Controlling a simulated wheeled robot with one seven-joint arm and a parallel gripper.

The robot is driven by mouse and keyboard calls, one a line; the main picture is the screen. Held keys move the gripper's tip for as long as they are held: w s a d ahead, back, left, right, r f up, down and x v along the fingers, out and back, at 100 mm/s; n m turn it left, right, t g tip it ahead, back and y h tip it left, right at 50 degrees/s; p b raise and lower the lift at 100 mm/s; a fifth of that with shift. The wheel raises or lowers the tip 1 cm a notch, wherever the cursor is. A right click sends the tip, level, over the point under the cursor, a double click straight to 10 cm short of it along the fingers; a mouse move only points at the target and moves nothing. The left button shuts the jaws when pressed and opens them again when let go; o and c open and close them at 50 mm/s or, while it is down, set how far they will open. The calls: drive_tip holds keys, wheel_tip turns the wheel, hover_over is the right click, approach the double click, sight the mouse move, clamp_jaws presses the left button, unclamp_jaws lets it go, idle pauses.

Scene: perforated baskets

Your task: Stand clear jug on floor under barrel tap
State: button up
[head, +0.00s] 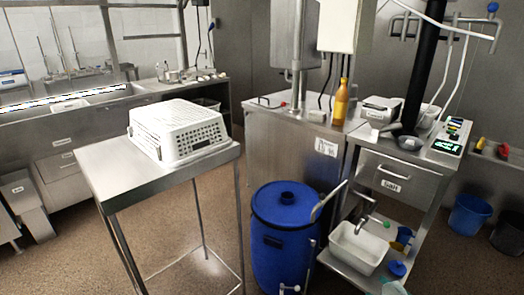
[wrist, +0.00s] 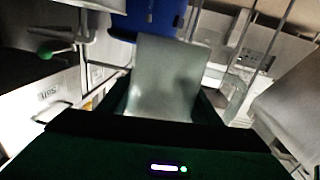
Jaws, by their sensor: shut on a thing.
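In the wrist view my gripper (wrist: 165,103) is shut on a pale grey-green, smooth-sided thing, which looks like the clear jug (wrist: 165,75). Its far end overlaps the blue barrel (wrist: 150,15) at the top of the picture. I cannot tell the gap between them, nor whether the jug touches the floor. In the head view the barrel (head: 283,240) stands on the brown floor, with a pale tap (head: 290,289) low on its front at the bottom edge.
A steel table (head: 105,185) with an upturned white perforated basket (head: 190,132) stands left of the barrel. A steel trolley (head: 385,165) with a drawer marked Salt and a loaded low shelf stands to its right. Open floor (head: 180,240) shows around the table's legs.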

drive_tip(key=w+a+r+m+t+h, duration=0.1)
drive_tip(key=w+a+r+h, duration=0.1)
drive_tip(key=w+a+r, duration=1.45)
drive_tip(key=w+r+m+h, duration=0.1)
drive_tip(key=w+r, duration=0.1)
drive_tip(key=r, duration=0.5)
drive_tip(key=w+d+r+m+t+h, duration=0.1)
drive_tip(key=w+r+h, duration=0.1)
drive_tip(key=r, duration=0.5)
drive_tip(key=shift+w, duration=0.8)
drive_tip(key=shift+d, duration=0.1)
